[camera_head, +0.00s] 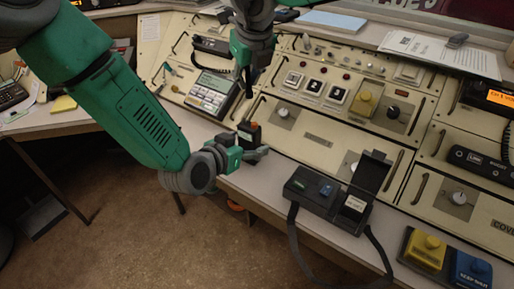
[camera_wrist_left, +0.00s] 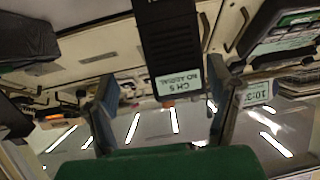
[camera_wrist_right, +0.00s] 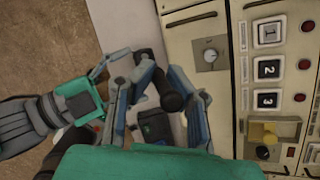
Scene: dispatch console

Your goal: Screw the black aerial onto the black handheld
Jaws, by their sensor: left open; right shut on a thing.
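The black handheld (camera_head: 250,135) stands roughly upright near the desk's front edge, with a small orange detail near its top. My left gripper (camera_head: 246,150) is around its lower part with open fingers. In the left wrist view the handheld (camera_wrist_left: 170,45) hangs between the fingers, with gaps on both sides, and its label reads "CH 5 NO AERIAL". My right gripper (camera_head: 246,66) is shut on the black aerial (camera_head: 248,86), which points down above the handheld, apart from it. In the right wrist view the aerial's rounded dark end (camera_wrist_right: 172,99) shows between the fingers.
An open black case (camera_head: 310,194) with a strap lies right of the handheld. The sloped console (camera_head: 315,139) with buttons and knobs rises behind. A keypad unit (camera_head: 211,94) is at left. Yellow and blue button boxes (camera_head: 426,251) stand at the lower right.

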